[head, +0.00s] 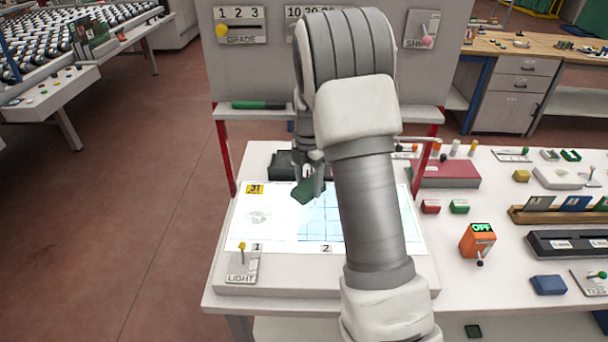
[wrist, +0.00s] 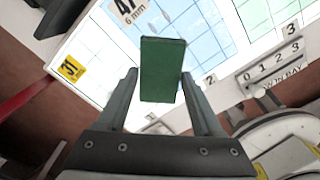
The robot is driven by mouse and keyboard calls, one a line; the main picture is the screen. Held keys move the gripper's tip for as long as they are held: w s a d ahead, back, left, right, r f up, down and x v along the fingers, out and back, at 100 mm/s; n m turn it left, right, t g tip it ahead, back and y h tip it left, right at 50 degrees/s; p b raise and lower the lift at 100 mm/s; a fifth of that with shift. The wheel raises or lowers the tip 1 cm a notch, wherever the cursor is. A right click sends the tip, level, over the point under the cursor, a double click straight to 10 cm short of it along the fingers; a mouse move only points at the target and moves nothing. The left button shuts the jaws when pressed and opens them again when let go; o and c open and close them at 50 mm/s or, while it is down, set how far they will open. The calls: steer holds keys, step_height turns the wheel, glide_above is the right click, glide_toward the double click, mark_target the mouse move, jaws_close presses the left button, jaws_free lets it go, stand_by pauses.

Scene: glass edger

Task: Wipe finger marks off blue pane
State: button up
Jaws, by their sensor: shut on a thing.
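The blue pane (head: 318,224) lies on the bright light table (head: 238,238), by the label 2. A faint grid shows through it, and my arm covers its right part. In the wrist view the blue pane (wrist: 207,42) lies beyond the green pad. My gripper (head: 315,180) is shut on a dark green pad (head: 307,191), over the pane's upper left edge. In the wrist view the pad (wrist: 163,72) sits between the two fingers (wrist: 160,85). I cannot tell whether the pad touches the pane.
A light lever (head: 242,258) stands at the front. A black tray (head: 285,164) is behind. An orange OFF box (head: 478,241) stands to the right.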

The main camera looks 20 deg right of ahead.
steer(key=shift+w+f, duration=0.1)
steer(key=shift+w, duration=0.15)
steer(key=b, duration=0.4)
glide_above(308, 212)
steer(key=shift+a+f, duration=0.1)
steer(key=shift+f, duration=2.8)
steer(key=shift+f+b, duration=0.6)
steer(key=shift+f, duration=0.4)
steer(key=shift+s+d+r+b, duration=0.15)
steer(key=shift+s+d, duration=0.2)
steer(key=shift+d, duration=0.5)
steer(key=shift+s+d+f+b, duration=0.15)
steer(key=shift+s+d, duration=0.2)
steer(key=shift+d, duration=0.45)
steer(key=shift+s+d+b, duration=0.15)
steer(key=shift+s+d, duration=0.2)
steer(key=shift+d, duration=0.4)
steer(key=shift+s+d+b, duration=0.15)
steer(key=shift+s+d, duration=0.15)
steer(key=shift+d, duration=0.55)
